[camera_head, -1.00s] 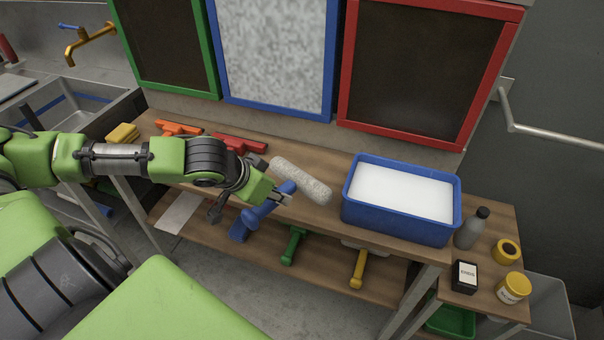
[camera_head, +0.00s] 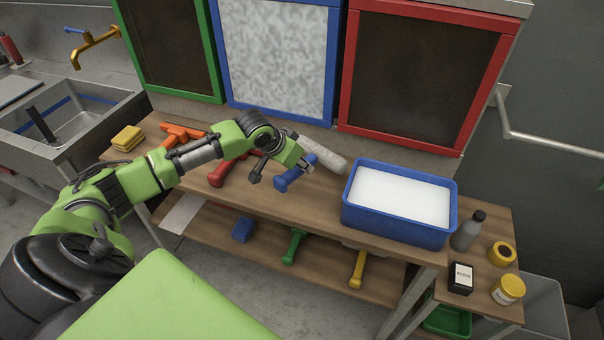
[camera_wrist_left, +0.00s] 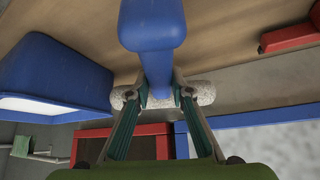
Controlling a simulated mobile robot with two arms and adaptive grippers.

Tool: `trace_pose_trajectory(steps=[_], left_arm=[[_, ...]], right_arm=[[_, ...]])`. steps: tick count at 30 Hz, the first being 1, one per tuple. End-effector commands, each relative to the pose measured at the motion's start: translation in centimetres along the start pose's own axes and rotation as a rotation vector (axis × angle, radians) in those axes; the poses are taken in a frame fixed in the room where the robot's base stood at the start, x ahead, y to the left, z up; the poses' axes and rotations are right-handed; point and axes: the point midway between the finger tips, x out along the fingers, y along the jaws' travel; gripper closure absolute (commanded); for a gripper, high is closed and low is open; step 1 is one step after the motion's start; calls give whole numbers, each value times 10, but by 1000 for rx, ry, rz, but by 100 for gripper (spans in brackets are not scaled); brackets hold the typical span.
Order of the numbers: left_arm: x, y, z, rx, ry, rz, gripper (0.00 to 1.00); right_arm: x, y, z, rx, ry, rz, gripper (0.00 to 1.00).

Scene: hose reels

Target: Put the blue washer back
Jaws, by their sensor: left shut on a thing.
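The blue washer has a blue handle (camera_head: 290,179) and a white fluffy sleeve (camera_head: 325,157) across its end. My left gripper (camera_head: 306,165) is shut on the handle close to the sleeve and holds the washer at the bench's top, left of the blue tub; any gap below is unclear. In the left wrist view the fingers (camera_wrist_left: 161,96) clasp the blue handle (camera_wrist_left: 152,28), with the sleeve (camera_wrist_left: 205,93) showing on both sides behind them. My right gripper is not in view.
A blue tub (camera_head: 392,232) of white foam stands right of the washer. A red tool (camera_head: 218,176) and an orange one (camera_head: 178,133) lie left. A blue block (camera_head: 242,229), a green handle (camera_head: 294,246) and a yellow handle (camera_head: 358,268) are lower. A blue-framed pane (camera_head: 277,60) stands behind.

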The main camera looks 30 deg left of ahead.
Motion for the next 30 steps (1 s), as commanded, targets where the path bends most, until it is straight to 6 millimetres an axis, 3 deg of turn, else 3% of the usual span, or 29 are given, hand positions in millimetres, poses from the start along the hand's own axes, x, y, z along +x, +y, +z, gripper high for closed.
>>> trace_pose_trajectory(steps=[7, 22, 23, 24, 30], left_arm=[[32, 1, 24, -2, -4, 1, 100], [43, 0, 26, 0, 0, 0, 100], [42, -1, 27, 0, -1, 0, 72], [42, -1, 27, 0, -2, 0, 63], [42, -1, 27, 0, -2, 0, 63]], right_arm=[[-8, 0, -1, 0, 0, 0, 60], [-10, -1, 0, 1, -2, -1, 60], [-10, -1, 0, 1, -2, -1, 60], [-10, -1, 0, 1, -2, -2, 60], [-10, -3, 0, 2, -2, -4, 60]])
